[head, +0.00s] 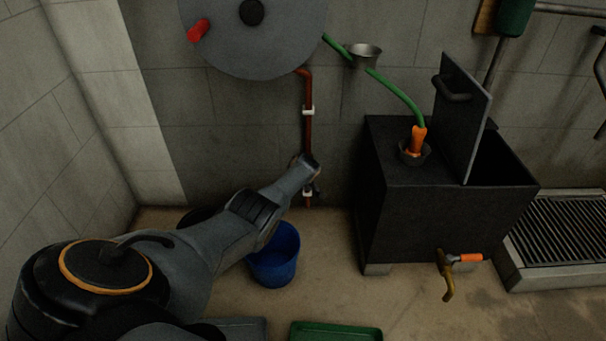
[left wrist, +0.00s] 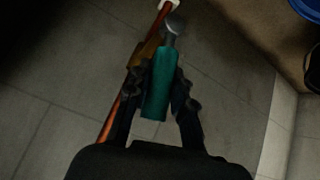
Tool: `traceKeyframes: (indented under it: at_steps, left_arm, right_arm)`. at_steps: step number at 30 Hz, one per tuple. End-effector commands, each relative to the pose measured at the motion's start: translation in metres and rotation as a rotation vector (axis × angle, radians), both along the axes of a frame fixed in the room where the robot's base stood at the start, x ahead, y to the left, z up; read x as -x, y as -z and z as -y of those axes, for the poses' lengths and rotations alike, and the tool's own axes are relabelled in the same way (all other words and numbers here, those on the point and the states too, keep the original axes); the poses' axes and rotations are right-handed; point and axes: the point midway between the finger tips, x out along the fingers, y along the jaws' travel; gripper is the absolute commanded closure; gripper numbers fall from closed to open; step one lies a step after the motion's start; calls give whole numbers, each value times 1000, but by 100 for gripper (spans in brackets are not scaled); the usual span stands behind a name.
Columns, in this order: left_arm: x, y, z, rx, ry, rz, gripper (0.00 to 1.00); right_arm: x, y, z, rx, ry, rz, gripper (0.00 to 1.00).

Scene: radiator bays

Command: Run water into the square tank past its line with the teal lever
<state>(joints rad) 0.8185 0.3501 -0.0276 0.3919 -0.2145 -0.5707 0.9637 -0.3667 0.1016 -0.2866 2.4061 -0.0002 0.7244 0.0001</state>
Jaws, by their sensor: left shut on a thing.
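The teal lever (left wrist: 158,88) sits on a brass valve (left wrist: 146,52) on a copper pipe. My left gripper (left wrist: 160,78) is shut around the lever, one finger on each side. In the head view my arm hides the lever, and the gripper (head: 308,186) is at the foot of the copper pipe (head: 308,130). The square tank (head: 440,220) is dark, and its lid (head: 462,115) stands up open. A green hose (head: 398,92) ends in an orange nozzle (head: 416,138) in a cup (head: 413,155) on the tank top. The water and the line inside are not visible. My right gripper is not in view.
A blue bucket (head: 275,262) stands on the floor beside my arm. A green tray (head: 336,332) lies in front, and a floor grate (head: 570,228) is at the right.

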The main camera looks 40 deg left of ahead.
Motion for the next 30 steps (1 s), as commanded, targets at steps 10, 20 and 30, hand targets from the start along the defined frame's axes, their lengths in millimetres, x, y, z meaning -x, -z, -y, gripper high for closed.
traceKeyframes:
  at_steps: [10,20,30]
  left_arm:
    - [-1,1,3,-10,2,-12,100]
    - [-1,1,2,-9,1,-11,53]
    - [0,0,2,-12,1,-10,53]
  right_arm:
    - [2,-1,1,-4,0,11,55]
    - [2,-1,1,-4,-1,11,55]
    - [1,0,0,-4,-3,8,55]
